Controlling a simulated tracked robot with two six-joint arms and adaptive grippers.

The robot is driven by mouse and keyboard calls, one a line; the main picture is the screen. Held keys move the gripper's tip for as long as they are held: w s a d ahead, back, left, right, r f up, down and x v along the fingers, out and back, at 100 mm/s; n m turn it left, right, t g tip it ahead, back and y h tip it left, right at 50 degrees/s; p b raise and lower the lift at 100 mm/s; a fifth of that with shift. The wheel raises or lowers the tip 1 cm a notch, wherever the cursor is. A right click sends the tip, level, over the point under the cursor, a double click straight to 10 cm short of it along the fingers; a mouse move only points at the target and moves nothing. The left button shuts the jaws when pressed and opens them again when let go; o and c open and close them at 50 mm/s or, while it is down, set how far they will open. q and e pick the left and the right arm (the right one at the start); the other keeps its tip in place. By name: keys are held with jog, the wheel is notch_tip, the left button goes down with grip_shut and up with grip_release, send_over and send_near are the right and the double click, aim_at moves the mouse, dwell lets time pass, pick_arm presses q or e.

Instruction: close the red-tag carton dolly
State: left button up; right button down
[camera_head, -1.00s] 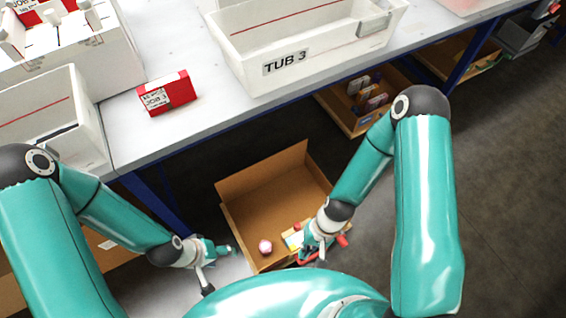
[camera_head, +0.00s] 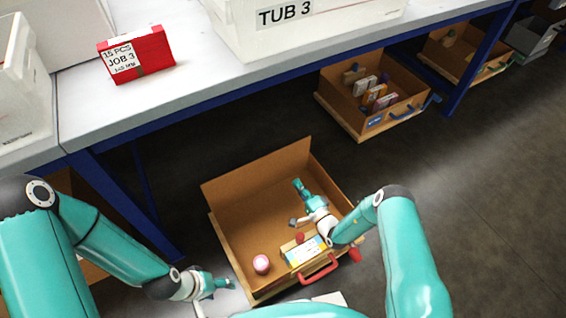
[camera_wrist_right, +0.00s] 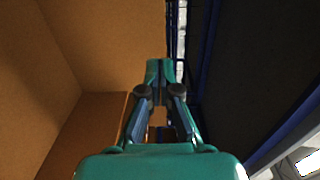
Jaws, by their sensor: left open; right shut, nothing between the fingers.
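The carton dolly, an open brown box (camera_head: 255,195) with a red handle (camera_head: 319,270) on its near side, stands on the floor in front of the bench. A red piece, perhaps the tag (camera_head: 355,254), shows at its near right. My right gripper (camera_head: 298,185) is over the box's inside, shut and empty; in the right wrist view its fingers (camera_wrist_right: 159,68) meet beside a brown carton wall (camera_wrist_right: 95,60). I cannot tell whether it touches the carton. My left gripper (camera_head: 222,284) is open and empty, left of the box's near left corner.
A pink-white ball (camera_head: 261,264) and a yellow-white packet (camera_head: 303,251) lie in the box. The bench (camera_head: 190,90) with its blue frame stands behind, carrying a red box (camera_head: 136,56) and TUB 3 (camera_head: 320,22). Another carton with a blue handle (camera_head: 418,106) stands under it. Floor at the right is clear.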

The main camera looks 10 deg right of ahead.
aim_at(276, 153)
jog(key=b+x, duration=0.5)
jog(key=x, duration=0.8)
jog(key=shift+w+d+f, duration=0.1)
jog(key=shift+d, duration=0.1)
jog(key=shift+w+a+b, duration=0.1)
jog(key=shift+w+b, duration=0.2)
jog(key=shift+w, duration=0.1)
